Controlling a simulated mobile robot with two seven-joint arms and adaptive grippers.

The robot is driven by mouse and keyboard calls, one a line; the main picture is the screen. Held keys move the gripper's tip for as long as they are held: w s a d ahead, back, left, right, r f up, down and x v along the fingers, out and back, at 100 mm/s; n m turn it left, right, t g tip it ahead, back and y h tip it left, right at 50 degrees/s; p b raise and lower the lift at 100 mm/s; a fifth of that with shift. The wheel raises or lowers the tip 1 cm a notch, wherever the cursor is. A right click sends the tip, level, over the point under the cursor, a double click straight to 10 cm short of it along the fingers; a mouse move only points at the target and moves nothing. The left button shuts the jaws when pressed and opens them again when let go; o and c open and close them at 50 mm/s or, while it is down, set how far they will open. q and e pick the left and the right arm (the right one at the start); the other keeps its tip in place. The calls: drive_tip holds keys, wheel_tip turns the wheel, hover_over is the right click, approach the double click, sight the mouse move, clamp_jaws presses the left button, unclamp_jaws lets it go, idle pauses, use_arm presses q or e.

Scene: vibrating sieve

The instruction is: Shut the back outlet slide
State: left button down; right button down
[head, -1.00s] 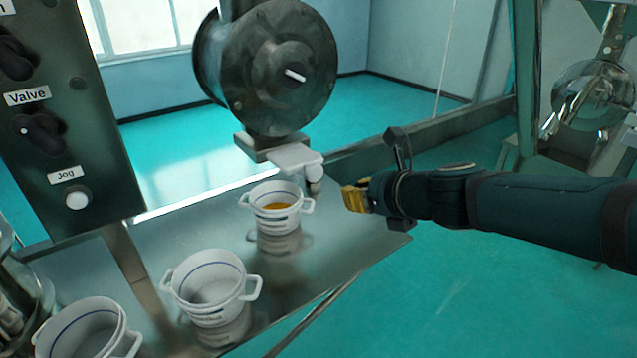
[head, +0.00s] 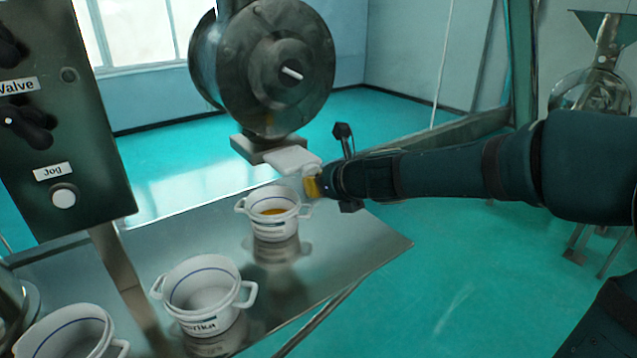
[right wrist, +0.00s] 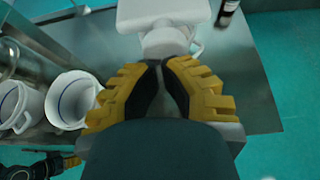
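The back outlet slide (head: 290,160) is a white plate sticking out toward the front right from under the round metal housing. In the right wrist view the slide (right wrist: 163,10) is at the top, with its pale round knob (right wrist: 165,42) just beyond my fingertips. My right gripper (head: 312,187) is at the knob end of the slide, above the back pot. Its yellow fingers (right wrist: 160,66) are together at the tips, with nothing visible between them; contact with the knob is unclear. What looks like my left gripper (right wrist: 68,161) shows at the lower left, its fingers unclear.
A white pot (head: 272,228) with orange-yellow contents stands under the slide. Other white pots (head: 205,305) stand nearer on the metal shelf (head: 350,240). A control panel (head: 65,150) rises at the left.

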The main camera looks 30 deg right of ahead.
sight(301, 172)
drive_tip(key=w, duration=0.4)
drive_tip(key=w+p, duration=0.1)
drive_tip(key=w, duration=0.1)
drive_tip(key=shift+w+a, duration=0.3)
drive_tip(key=shift+w, duration=0.05)
use_arm(q)
drive_tip(key=shift+w+r, duration=0.1)
drive_tip(key=shift+r, duration=0.4)
use_arm(e)
drive_tip(key=shift+r, duration=0.1)
use_arm(q)
drive_tip(key=shift+a, duration=0.1)
use_arm(e)
drive_tip(key=shift+s+d, duration=0.1)
